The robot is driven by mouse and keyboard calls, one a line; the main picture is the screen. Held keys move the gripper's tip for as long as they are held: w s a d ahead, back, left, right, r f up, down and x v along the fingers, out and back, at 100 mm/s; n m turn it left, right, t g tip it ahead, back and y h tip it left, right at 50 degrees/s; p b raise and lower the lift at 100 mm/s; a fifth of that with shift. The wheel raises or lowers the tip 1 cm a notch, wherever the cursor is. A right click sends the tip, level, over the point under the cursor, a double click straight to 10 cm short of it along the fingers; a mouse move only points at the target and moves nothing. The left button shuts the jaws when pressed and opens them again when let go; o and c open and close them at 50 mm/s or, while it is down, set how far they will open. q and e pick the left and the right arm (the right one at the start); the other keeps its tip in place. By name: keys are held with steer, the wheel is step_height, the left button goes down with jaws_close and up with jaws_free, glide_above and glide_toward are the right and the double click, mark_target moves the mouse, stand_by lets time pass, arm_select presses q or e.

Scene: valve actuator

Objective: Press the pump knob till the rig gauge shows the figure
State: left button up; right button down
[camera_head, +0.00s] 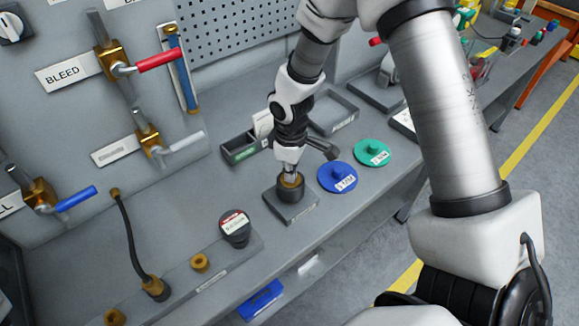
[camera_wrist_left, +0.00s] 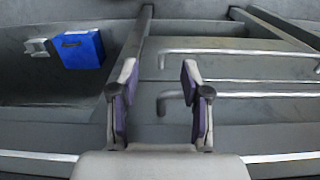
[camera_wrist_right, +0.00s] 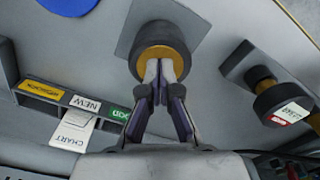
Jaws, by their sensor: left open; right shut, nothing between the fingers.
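The pump knob (camera_head: 292,190) looks like a short dark cylinder with a brass top, standing on a square grey plate (camera_head: 300,209) on the bench. My right gripper (camera_head: 290,176) is shut and points down at the brass top. In the right wrist view, the closed fingertips (camera_wrist_right: 160,72) overlap the knob's brass face (camera_wrist_right: 172,54); I cannot tell whether they touch or press it. My left gripper (camera_wrist_left: 160,75) is open and empty, away from the knob.
A blue disc (camera_head: 337,177) and a green disc (camera_head: 372,152) lie right of the knob. A label holder (camera_head: 240,149) stands behind. A black hose (camera_head: 130,240) rises at left. Valves with red (camera_head: 159,61) and blue (camera_head: 78,199) handles are on the wall panel.

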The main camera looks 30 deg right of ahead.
steer(key=shift+f, duration=0.25)
step_height(320, 180, up, 7)
steer(key=p, duration=0.6)
steer(key=shift+r+p, duration=0.15)
steer(key=shift+p, duration=0.25)
steer(key=shift+f, duration=0.2)
stand_by(1.3)
steer(key=shift+f+b, duration=2.45)
steer(key=shift+f, duration=0.95)
step_height(320, 180, up, 7)
steer(key=p, duration=0.6)
steer(key=shift+r+p, duration=0.1)
steer(key=shift+p, duration=0.2)
steer(key=shift+f, duration=0.25)
steer(key=shift+f+b, duration=0.65)
